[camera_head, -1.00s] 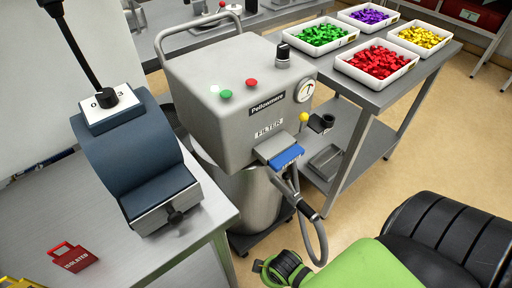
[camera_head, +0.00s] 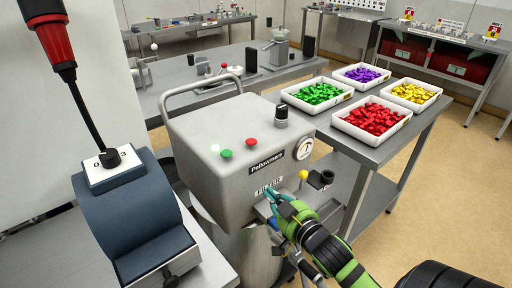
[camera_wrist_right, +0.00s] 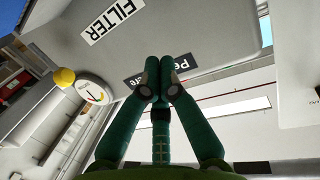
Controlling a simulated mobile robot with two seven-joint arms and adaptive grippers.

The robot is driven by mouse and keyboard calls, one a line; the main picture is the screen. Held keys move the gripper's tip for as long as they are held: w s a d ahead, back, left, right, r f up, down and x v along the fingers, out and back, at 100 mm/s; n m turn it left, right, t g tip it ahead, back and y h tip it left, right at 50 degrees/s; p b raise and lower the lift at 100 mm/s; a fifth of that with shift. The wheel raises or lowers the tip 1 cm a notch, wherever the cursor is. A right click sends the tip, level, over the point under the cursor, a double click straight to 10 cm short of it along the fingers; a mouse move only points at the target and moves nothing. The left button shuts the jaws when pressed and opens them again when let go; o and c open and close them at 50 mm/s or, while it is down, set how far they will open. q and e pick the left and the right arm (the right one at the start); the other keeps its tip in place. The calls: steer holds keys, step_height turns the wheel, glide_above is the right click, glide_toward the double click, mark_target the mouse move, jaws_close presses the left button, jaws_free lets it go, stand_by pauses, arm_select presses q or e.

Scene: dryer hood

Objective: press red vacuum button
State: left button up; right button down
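The red button (camera_head: 251,142) sits on the sloped top front edge of the grey vacuum unit (camera_head: 207,182). A green button (camera_head: 225,154) and a pale button (camera_head: 215,148) lie to its left. My right gripper (camera_head: 270,191) is in front of the unit's front face, low by the FILTER label, below and right of the red button. In the right wrist view its fingertips (camera_wrist_right: 160,68) meet with nothing between them. The FILTER label (camera_wrist_right: 112,20) and part of the name plate (camera_wrist_right: 160,70) show there; the red button does not. My left gripper is not in view.
A black knob (camera_head: 281,113) and a pressure gauge (camera_head: 303,148) are right of the buttons. A yellow ball-tipped lever (camera_head: 303,175) is close to my right gripper. A blue-grey machine (camera_head: 130,215) stands at left; a table with part trays (camera_head: 372,137) is at right.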

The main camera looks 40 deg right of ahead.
step_height(320, 180, up, 11)
steer(key=d+n+t+y, duration=0.2)
steer(key=t+y, duration=0.1)
steer(key=t, duration=0.2)
steer(key=shift+w+d+r, duration=0.15)
steer(key=shift+w+d, duration=0.2)
step_height(320, 180, up, 4)
steer(key=f+p, duration=0.1)
steer(key=p, duration=0.2)
glide_above(256, 151)
steer(key=shift+s+r, duration=0.25)
steer(key=shift+w+f, duration=0.15)
steer(key=shift+f, duration=0.5)
steer(key=shift+w+f, duration=0.15)
steer(key=shift+f, duration=0.45)
steer(key=shift+s+f, duration=0.1)
steer(key=shift+f, duration=0.8)
